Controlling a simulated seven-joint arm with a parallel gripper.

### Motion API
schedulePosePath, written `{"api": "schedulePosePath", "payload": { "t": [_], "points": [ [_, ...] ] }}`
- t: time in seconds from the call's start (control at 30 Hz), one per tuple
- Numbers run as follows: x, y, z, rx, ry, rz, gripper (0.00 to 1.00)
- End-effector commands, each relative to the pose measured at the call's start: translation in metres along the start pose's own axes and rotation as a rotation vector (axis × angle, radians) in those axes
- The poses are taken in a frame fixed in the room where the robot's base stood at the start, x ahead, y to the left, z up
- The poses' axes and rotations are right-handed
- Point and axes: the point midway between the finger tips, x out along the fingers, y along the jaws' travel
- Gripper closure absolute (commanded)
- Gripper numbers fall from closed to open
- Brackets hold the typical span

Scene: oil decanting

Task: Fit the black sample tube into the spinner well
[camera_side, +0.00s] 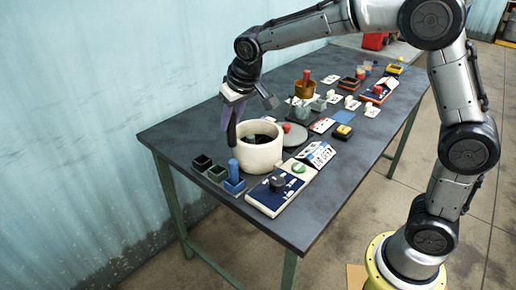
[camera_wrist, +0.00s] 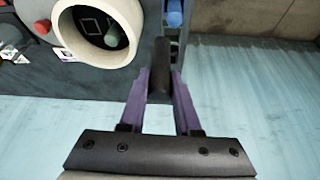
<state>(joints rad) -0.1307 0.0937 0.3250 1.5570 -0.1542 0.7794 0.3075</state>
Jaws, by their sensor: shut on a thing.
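My gripper (camera_side: 229,112) points down with its purple fingers shut on the black sample tube (camera_side: 231,134). The wrist view also shows the black tube (camera_wrist: 161,62) between the fingertips (camera_wrist: 162,80). In the side view the tube hangs about upright by the left rim of the spinner, a cream round pot (camera_side: 262,156). In the wrist view the tube is outside and beside the spinner rim (camera_wrist: 131,48). Inside the spinner's dark bowl, a greenish rounded piece (camera_wrist: 112,38) and a pale square outline (camera_wrist: 90,27) show. I cannot tell which is the well.
A blue tube (camera_side: 233,168) stands in a blue holder beside dark square holders (camera_side: 202,164) at the left. A grey round lid with a red knob (camera_side: 287,128) lies behind the spinner. A blue-and-white panel (camera_side: 272,194) lies in front. Several small items crowd the far table.

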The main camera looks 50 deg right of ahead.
Motion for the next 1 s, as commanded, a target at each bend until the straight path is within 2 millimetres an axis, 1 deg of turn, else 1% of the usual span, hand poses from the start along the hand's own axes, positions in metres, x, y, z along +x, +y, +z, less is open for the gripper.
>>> {"api": "schedulePosePath", "payload": {
  "t": [0.1, 0.17, 0.23, 0.4, 0.5, 0.63, 0.7, 0.9, 1.0],
  "points": [
    [0.013, 0.031, -0.014, -0.007, 0.002, -0.003, 1.0],
    [0.019, 0.049, -0.02, -0.002, 0.002, -0.002, 1.0],
    [0.025, 0.072, -0.025, 0.016, 0.004, 0.002, 1.0],
    [0.038, 0.121, -0.029, 0.095, -0.001, 0.02, 1.0],
    [0.042, 0.141, -0.027, 0.135, -0.007, 0.032, 1.0],
    [0.047, 0.154, -0.023, 0.159, -0.015, 0.042, 1.0],
    [0.054, 0.156, -0.018, 0.164, -0.019, 0.045, 1.0],
    [0.082, 0.156, -0.006, 0.164, -0.018, 0.045, 1.0],
    [0.089, 0.155, -0.004, 0.164, -0.015, 0.045, 1.0]
  ]
}}
